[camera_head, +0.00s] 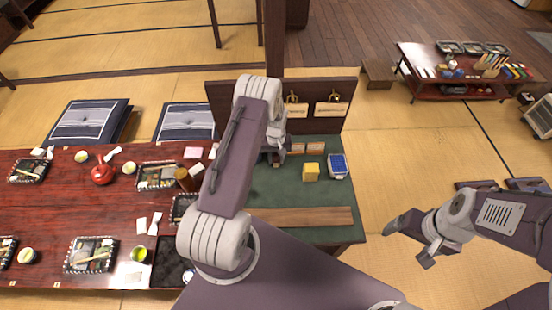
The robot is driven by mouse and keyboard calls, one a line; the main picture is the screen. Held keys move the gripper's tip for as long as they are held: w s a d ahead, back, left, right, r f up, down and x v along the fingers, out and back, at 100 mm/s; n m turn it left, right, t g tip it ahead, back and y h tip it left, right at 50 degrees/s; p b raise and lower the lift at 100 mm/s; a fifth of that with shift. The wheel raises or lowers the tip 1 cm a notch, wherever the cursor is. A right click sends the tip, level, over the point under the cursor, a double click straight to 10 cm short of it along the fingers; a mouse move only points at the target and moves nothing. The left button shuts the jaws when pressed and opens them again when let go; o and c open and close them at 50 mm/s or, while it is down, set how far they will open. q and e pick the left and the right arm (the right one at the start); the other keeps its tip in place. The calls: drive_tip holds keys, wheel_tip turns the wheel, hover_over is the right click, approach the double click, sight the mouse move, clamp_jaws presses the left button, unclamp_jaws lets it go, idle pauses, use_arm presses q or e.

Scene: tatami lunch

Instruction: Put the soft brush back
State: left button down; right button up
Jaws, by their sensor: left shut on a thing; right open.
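My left gripper (277,156) is over the green-topped stand (300,232), in front of its dark upright back board (352,90). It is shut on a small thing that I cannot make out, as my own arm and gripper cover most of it. I cannot clearly pick out the soft brush. Two pale labels, a left one (297,110) and a right one (332,109), are on the back board, with small yellowish hooks or holders above them. My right gripper (408,244) is open and empty, out over the tatami to the right of the stand.
A yellow block (311,172) and a blue-topped box (338,166) stand on the green top. A wooden strip (305,217) runs along its front. The red lunch table (60,214), with trays and cups, adjoins on the left. A low shelf (455,90) stands far right.

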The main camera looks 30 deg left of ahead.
use_arm(q)
drive_tip(key=shift+f, duration=0.2)
drive_tip(key=c, duration=1.1)
unclamp_jaws()
drive_tip(key=shift+o, duration=0.2)
drive_tip(key=shift+r, duration=0.1)
